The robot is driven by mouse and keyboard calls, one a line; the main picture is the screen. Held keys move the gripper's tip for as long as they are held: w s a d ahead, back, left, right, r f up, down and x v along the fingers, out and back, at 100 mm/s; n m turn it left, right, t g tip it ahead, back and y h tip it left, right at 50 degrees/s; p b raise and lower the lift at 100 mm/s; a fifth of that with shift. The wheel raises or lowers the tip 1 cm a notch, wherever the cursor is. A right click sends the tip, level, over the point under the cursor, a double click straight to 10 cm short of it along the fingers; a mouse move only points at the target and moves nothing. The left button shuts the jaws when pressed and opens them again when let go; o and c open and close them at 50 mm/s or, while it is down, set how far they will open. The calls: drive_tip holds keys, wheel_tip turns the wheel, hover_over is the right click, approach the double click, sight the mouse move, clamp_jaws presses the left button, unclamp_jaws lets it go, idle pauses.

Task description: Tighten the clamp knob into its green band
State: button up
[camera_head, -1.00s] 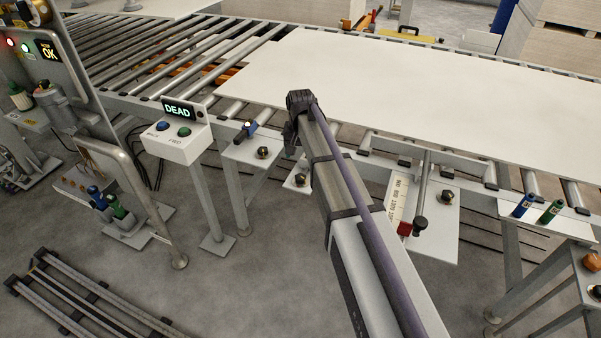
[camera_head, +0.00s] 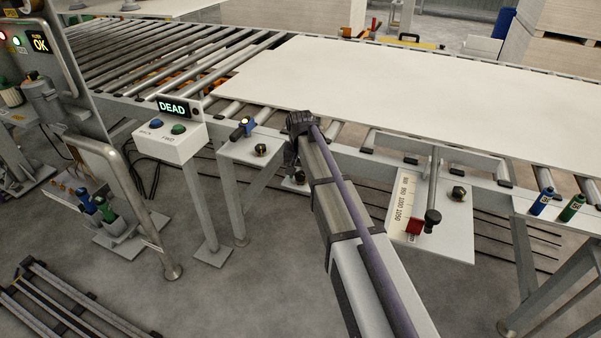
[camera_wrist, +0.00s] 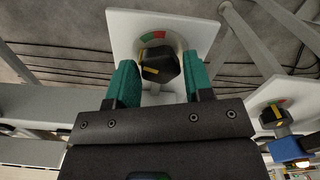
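In the wrist view a black clamp knob (camera_wrist: 160,64) with a yellow mark stands on a white plate (camera_wrist: 122,24).
A second knob (camera_head: 261,150) and a blue clamp (camera_head: 242,128) sit on a neighbouring plate. A third knob (camera_head: 458,194) is to the right. A large white board (camera_head: 420,85) lies on the rollers. A box reading DEAD (camera_head: 172,140) stands left.

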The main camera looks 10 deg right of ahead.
sight(300, 173)
drive_tip(key=c, duration=0.5)
drive_tip(key=m, duration=0.5)
drive_tip(key=o, duration=0.9)
wheel_tip(300, 173, up, 11)
drive_tip(key=p, duration=1.1)
drive_tip(key=shift+f, duration=0.1)
